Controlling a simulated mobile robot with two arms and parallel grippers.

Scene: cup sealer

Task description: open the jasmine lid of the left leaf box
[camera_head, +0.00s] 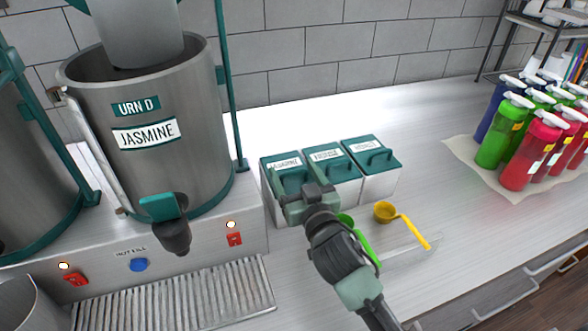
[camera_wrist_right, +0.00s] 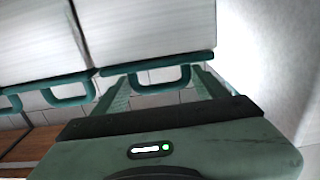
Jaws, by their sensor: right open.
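Three white leaf boxes with green lids stand in a row on the counter. The left leaf box (camera_head: 269,201) has a jasmine lid (camera_head: 278,162) with a white label, and it looks closed. My right gripper (camera_head: 304,194) is over the front of this lid and hides part of it. In the right wrist view, my right gripper (camera_wrist_right: 162,82) is open, with a green lid handle (camera_wrist_right: 150,88) showing between its fingers. I cannot tell whether the fingers touch it. My left gripper is not in view.
The middle box (camera_head: 345,194) and right box (camera_head: 382,187) stand close beside, lids down. A yellow scoop (camera_head: 386,212) and a green scoop (camera_head: 366,247) lie in front. The jasmine urn (camera_head: 150,140) stands left; colored bottles (camera_head: 519,155) stand right.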

